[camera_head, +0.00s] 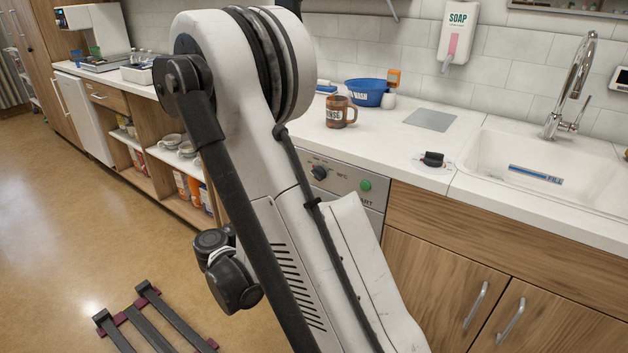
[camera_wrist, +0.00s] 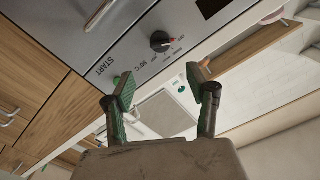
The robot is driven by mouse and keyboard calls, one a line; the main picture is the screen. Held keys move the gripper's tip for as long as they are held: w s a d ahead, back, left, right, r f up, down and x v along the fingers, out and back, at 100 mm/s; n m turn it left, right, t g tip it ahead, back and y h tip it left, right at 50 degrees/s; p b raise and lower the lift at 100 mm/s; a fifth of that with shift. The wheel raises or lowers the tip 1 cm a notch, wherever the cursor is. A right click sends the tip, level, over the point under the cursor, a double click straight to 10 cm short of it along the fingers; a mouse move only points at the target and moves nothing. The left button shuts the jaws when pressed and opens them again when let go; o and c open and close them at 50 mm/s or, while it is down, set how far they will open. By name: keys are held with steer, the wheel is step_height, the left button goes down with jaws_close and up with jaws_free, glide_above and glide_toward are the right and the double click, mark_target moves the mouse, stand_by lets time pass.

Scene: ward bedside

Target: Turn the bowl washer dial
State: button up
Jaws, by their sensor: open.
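The bowl washer (camera_head: 342,188) has a grey front panel under the counter in the head view, partly hidden behind my arm. Its black dial (camera_head: 320,172) sits on this panel, left of a green start button (camera_head: 365,185). My gripper (camera_wrist: 163,86) is open and empty in the wrist view. The dial appears beyond the fingertips, between them from side to side and apart from both. I cannot make out my gripper in the head view.
A brown mug (camera_head: 341,112), a blue basin (camera_head: 366,92) and a black knob (camera_head: 432,159) are on the counter. A sink (camera_head: 540,160) with a tall tap is at the right. Below it are cupboard doors with handles (camera_head: 475,305). Open floor (camera_head: 60,220) lies at left.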

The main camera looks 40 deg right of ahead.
steer(key=w+d, duration=0.1)
steer(key=d, duration=0.3)
steer(key=d+b, duration=0.1)
steer(key=d, duration=0.3)
steer(key=w+d+b, duration=0.1)
steer(key=d, duration=0.4)
steer(key=shift+w, duration=0.35)
steer(key=c, duration=1.1)
steer(key=shift+m+b, duration=0.35)
steer(key=shift+m, duration=0.05)
steer(key=m, duration=0.3)
steer(key=shift+b, duration=0.4)
steer(key=shift+m+b, duration=0.45)
steer(key=shift+m, duration=1.55)
